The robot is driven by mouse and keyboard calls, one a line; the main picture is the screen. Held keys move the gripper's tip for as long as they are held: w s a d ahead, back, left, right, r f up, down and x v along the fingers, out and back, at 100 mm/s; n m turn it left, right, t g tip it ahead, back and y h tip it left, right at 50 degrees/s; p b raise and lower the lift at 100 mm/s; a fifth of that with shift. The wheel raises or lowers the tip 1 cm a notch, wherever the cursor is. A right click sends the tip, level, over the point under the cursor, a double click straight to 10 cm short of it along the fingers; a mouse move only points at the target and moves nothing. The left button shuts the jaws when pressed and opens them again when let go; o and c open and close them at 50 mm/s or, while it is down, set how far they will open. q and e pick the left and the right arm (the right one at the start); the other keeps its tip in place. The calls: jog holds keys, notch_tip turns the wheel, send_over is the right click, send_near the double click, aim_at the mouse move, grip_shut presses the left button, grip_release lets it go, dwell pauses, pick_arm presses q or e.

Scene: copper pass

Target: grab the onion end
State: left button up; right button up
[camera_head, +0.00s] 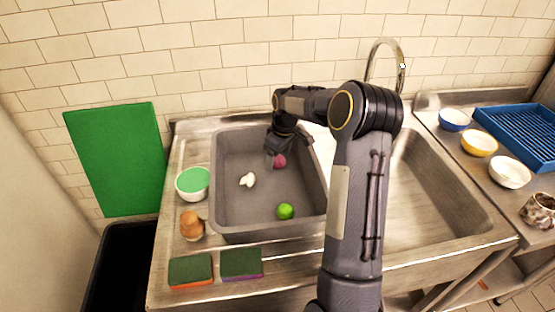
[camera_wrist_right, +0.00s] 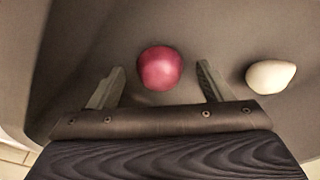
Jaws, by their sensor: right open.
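The onion end looks like the rounded purple-red piece (camera_head: 279,161) on the floor of the grey basin, near its back right side. In the right wrist view the same onion end (camera_wrist_right: 160,68) lies just beyond and between my fingertips. My right gripper (camera_head: 284,150) reaches down into the basin over it. In the right wrist view the gripper (camera_wrist_right: 160,80) is open, its two fingers apart on either side, with no contact visible. The arm hides part of the basin's right side in the head view. My left gripper is not in view.
A white piece (camera_head: 247,180) and a green lime-like piece (camera_head: 286,211) lie in the grey basin (camera_head: 230,225). A faucet (camera_head: 401,65) rises behind.

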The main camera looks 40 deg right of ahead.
jog(key=shift+c, duration=0.3)
jog(key=c, duration=1)
